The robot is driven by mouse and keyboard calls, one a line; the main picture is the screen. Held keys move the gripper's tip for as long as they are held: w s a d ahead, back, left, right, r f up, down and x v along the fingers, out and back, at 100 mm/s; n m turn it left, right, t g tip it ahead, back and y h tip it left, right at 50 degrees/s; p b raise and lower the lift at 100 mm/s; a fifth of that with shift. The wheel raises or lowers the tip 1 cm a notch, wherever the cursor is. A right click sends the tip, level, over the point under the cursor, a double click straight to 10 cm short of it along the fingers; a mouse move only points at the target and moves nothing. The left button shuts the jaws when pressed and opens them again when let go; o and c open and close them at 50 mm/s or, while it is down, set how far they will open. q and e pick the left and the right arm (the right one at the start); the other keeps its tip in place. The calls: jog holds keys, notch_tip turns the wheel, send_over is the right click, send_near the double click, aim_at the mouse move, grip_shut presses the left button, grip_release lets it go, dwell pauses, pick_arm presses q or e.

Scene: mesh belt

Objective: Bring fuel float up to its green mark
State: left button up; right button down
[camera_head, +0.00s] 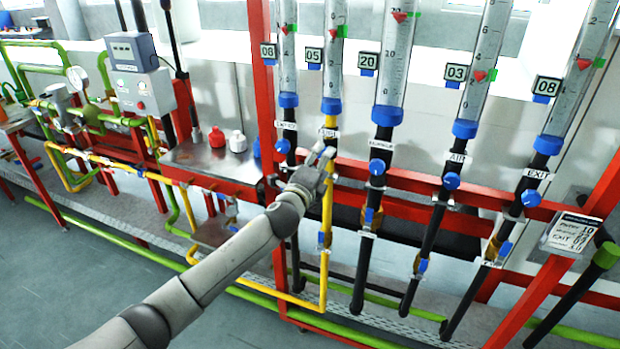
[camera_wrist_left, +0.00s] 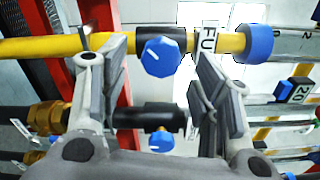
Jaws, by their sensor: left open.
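The fuel tube (camera_head: 335,60), tagged 05, stands second from the left in the head view, above a yellow pipe (camera_head: 327,215). A green mark (camera_head: 342,31) sits on its upper part; I cannot make out its float clearly. My left gripper (camera_head: 320,160) is at the yellow pipe, below the tube's blue collar (camera_head: 331,106), and mostly hides the fuel knob there. In the left wrist view the blue fuel knob (camera_wrist_left: 162,56) with its white line lies between the open fingers of my left gripper (camera_wrist_left: 158,50), with gaps on both sides. My right gripper is not in view.
Neighbouring tubes stand close by, with blue knobs for 20 (camera_head: 377,167), 03 (camera_head: 451,180) and EXIT (camera_head: 531,198). A red frame (camera_head: 425,188) runs behind the pipes. A metal table (camera_head: 208,160) with small bottles is at the left.

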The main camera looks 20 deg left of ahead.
pick_arm(q)
jog(key=s, duration=0.8)
jog(key=shift+a, duration=0.1)
jog(key=s+a+f+n+g+b, duration=0.1)
jog(key=s+a+f+n+g, duration=0.15)
jog(key=f, duration=1.05)
jog(key=s+a+f+n+g+y+b, duration=0.1)
jog(key=s+f+n+g, duration=0.2)
jog(key=f, duration=0.9)
jog(key=s+a+f+n+g, duration=0.2)
jog(key=s+f, duration=0.2)
jog(key=f, duration=0.9)
jog(key=s+f+n+g+b, duration=0.2)
jog(key=s+f+n+g, duration=0.25)
jog(key=s+f, duration=1.3)
jog(key=s+d+f+n+g, duration=0.1)
jog(key=s+f, duration=0.4)
jog(key=s, duration=0.5)
jog(key=s+d+f+n+g, duration=0.2)
jog(key=s+f+n, duration=0.1)
jog(key=s, duration=0.8)
jog(key=s+d+f+n+g+b, duration=0.1)
jog(key=s+f+n+g, duration=0.1)
jog(key=s+f, duration=0.4)
jog(key=s, duration=0.4)
jog(key=shift+s+d+f, duration=0.25)
jog(key=shift+d+f, duration=0.05)
jog(key=shift+d, duration=0.05)
